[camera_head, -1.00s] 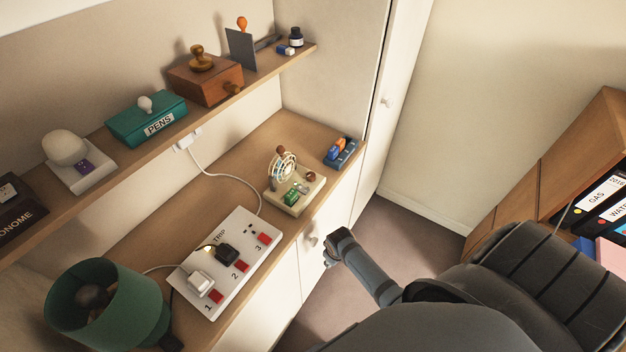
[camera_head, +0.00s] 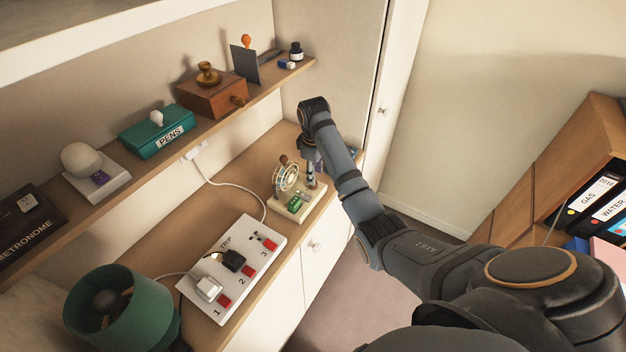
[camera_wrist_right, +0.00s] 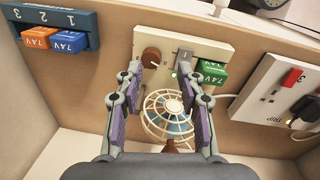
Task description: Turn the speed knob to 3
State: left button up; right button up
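A small desk fan (camera_head: 286,177) with a wire cage stands on a cream base (camera_head: 283,209). The arm hides the knob in the head view. My left gripper is not in view.
A blue holder (camera_wrist_right: 60,16) with orange and blue blocks lies beside the base. A white power strip (camera_head: 226,300) with plugs and red switches is nearer on the desk.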

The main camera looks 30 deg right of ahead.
notch_tip(320, 180, up, 4)
jog(key=w, duration=0.2)
jog(key=shift+n, duration=0.4)
jog(key=f, duration=0.3)
jog(key=f+p, duration=0.1)
jog(key=f, duration=0.2)
jog(key=f+p, duration=0.1)
jog(key=f, duration=0.2)
jog(key=shift+w+d+f, duration=0.15)
jog(key=shift+d, duration=0.1)
jog(key=shift+f, duration=0.55)
jog(key=shift+c, duration=0.4)
grip_shut()
